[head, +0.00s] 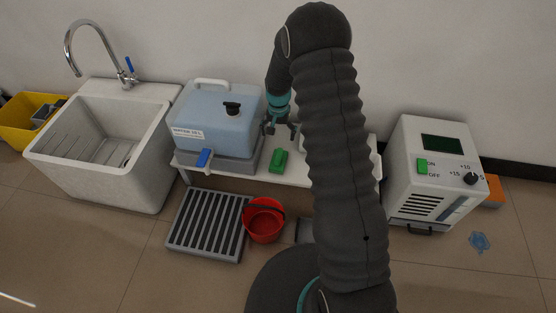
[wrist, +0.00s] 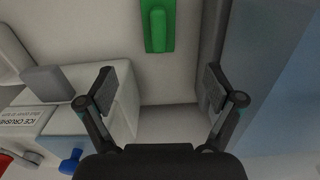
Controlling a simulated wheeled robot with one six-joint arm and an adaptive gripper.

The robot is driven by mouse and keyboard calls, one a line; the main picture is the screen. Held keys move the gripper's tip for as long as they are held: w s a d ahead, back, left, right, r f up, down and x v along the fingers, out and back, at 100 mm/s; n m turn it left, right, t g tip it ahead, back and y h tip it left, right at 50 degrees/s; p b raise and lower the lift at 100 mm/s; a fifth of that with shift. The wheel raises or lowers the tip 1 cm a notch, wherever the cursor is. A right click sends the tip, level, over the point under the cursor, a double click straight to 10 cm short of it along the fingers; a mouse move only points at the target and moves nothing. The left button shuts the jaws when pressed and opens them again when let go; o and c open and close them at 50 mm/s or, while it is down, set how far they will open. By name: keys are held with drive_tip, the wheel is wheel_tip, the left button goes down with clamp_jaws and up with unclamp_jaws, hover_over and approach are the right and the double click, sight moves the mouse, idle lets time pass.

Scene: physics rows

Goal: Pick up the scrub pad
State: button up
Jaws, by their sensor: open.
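The scrub pad (head: 278,161) is a green block with a raised grip. In the head view it lies on the white low table (head: 296,176), just right of the blue water tank. In the wrist view the green scrub pad (wrist: 158,26) shows at the top centre, partly cut by the frame edge. My gripper (head: 281,127) is above and behind the pad in the head view. In the wrist view my gripper (wrist: 157,90) has its two fingers wide apart with nothing between them, and the pad lies beyond the fingertips.
The blue water tank (head: 220,112) stands left of the pad. A white box (wrist: 108,108) is beside the left finger in the wrist view. A red bucket (head: 264,222) and a grey grate (head: 207,224) are on the floor. A white control unit (head: 432,165) stands at right.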

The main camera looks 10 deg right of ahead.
sight(278, 153)
wheel_tip(278, 153, down, 9)
drive_tip(key=shift+s+f, duration=0.15)
drive_tip(key=shift+f, duration=2.55)
drive_tip(key=c, duration=1.2)
